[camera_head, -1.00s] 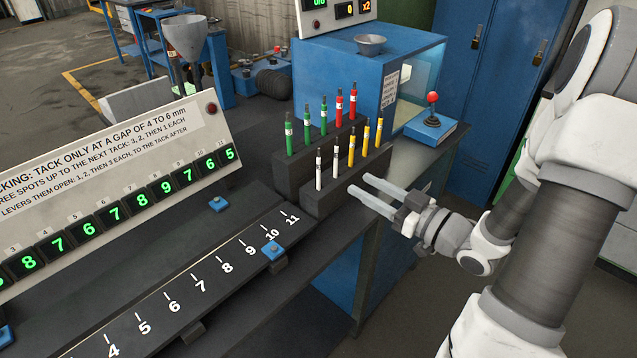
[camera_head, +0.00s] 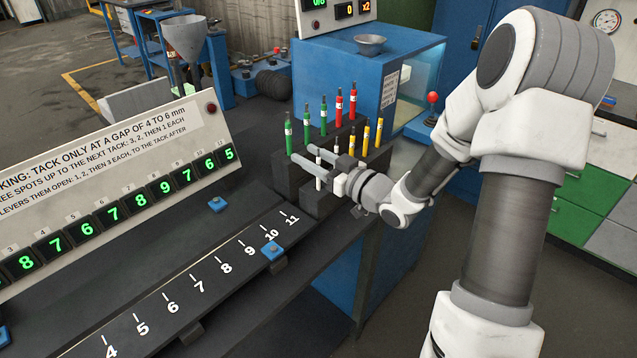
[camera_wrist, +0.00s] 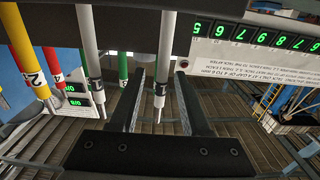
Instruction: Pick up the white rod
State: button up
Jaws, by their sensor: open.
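Two white rods stand upright in the front row of the dark rack (camera_head: 322,202). In the wrist view, one white rod (camera_wrist: 166,60) stands between the two fingers of my gripper (camera_wrist: 159,73), with a gap visible on each side. In the head view, part of this white rod (camera_head: 319,184) shows below the fingers; the rest is mostly covered. My gripper (camera_head: 303,153) is open and reaches across the rack from the right. The other white rod (camera_wrist: 88,45) stands outside the left finger in the wrist view.
Yellow rods (camera_head: 365,140) stand in the same row; green (camera_head: 289,134) and red rods (camera_head: 339,110) stand in the row behind. A numbered dark rail (camera_head: 185,300) and a sloped display panel (camera_head: 120,185) lie to the left. A blue machine (camera_head: 335,75) stands behind.

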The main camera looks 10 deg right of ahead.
jog(key=shift+w+a, duration=0.15)
jog(key=shift+w, duration=0.15)
grip_shut()
dwell(1.2)
